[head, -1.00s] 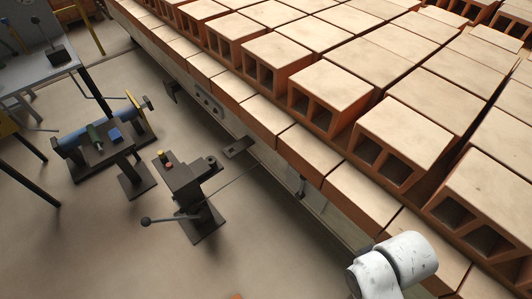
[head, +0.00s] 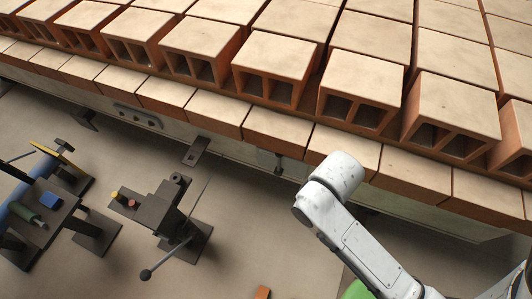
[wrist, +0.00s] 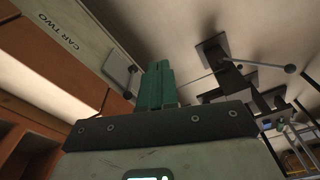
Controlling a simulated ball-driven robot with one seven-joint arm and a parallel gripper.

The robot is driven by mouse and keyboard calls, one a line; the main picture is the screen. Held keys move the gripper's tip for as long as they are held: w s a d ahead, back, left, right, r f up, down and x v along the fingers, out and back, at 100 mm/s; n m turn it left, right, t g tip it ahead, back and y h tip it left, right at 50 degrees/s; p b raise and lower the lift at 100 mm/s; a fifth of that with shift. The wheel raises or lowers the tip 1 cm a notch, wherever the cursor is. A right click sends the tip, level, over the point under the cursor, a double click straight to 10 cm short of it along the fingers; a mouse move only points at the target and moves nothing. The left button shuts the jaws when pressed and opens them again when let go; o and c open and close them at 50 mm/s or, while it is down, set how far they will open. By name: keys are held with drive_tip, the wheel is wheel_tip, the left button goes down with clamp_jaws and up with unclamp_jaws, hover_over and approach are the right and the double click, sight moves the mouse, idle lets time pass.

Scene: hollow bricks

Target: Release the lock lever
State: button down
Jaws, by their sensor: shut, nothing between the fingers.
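A dark stand (head: 165,213) on the floor carries a long lever with a black ball knob (head: 146,274) at its lower left. Yellow and red buttons sit on the stand. In the wrist view the stand's ball-ended lever (wrist: 290,68) reaches out to the right. No lever is labelled as the lock lever. My gripper (wrist: 157,68) shows in the wrist view with its green fingers shut and empty. A grey plate (wrist: 119,74) on the car's side appears just left of the fingertips; contact cannot be told. The head view shows my white arm, but not the gripper.
A long car (head: 240,146) loaded with rows of hollow bricks (head: 270,62) crosses the head view; its side reads "CAR TWO" (wrist: 57,30). A dark bracket (head: 197,151) juts from it. A blue-and-yellow device stands left. Floor between stand and my arm is mostly clear.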

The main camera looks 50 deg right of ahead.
drive_tip(key=w+d+f+m+g+h+b, duration=0.1)
drive_tip(key=w+d+f+g+h+b, duration=0.15)
drive_tip(key=w+f+b, duration=0.65)
drive_tip(key=w+d+f+m+g+h+b, duration=0.15)
drive_tip(key=w+f+h+b, duration=0.3)
drive_tip(key=f+b, duration=0.5)
drive_tip(key=w+a+m+h+b, duration=0.1)
drive_tip(key=w+h+b, duration=0.3)
drive_tip(key=w+b, duration=0.4)
drive_tip(key=w+a+f+g+h+b, duration=0.1)
drive_tip(key=w+h+b, duration=0.4)
drive_tip(key=w+b, duration=0.3)
drive_tip(key=w, duration=0.3)
drive_tip(key=shift+a+f+m, duration=0.25)
drive_tip(key=shift+a+m, duration=0.05)
drive_tip(key=shift+m, duration=0.05)
drive_tip(key=shift+s, duration=0.1)
drive_tip(key=s+b+x, duration=0.1)
drive_tip(key=s+x, duration=0.1)
drive_tip(key=x, duration=1)
drive_tip(key=shift+s+f+b, duration=0.2)
drive_tip(key=shift+s+b, duration=0.15)
drive_tip(key=shift+s, duration=0.1)
